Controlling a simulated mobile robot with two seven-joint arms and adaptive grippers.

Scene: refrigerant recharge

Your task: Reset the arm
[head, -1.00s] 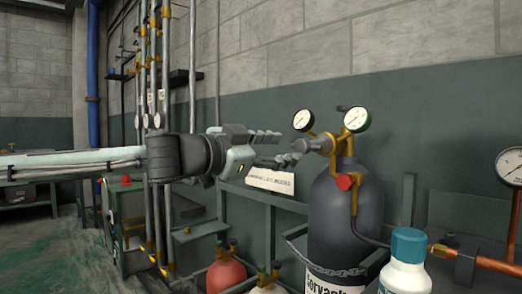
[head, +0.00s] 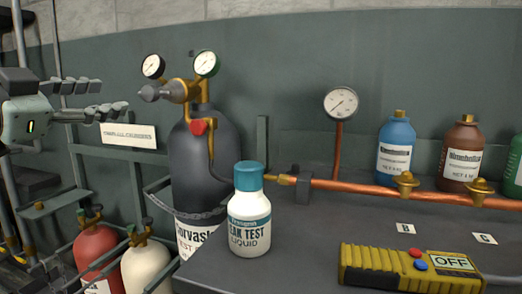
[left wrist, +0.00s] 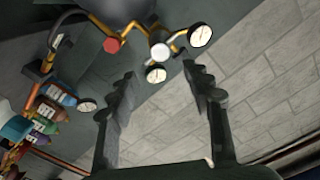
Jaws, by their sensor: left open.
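My left gripper (head: 98,112) is at the left edge of the head view, its fingers pointing right toward the dark gas cylinder (head: 200,160). It is open and empty, with a gap between it and the brass regulator (head: 180,90) on the cylinder's top. In the left wrist view the two fingers of the left gripper (left wrist: 160,95) stand apart. The regulator's gauges (left wrist: 200,36) appear beyond the fingers there, with nothing between the jaws. My right gripper is not in view.
A white leak test bottle (head: 249,215) with a teal cap stands on the grey bench (head: 310,225). A yellow detector (head: 410,268) reading OFF lies in front. A copper pipe (head: 350,187) with brass valves runs along the bench. Coloured bottles (head: 396,148) stand behind. Red and cream cylinders (head: 145,268) stand lower left.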

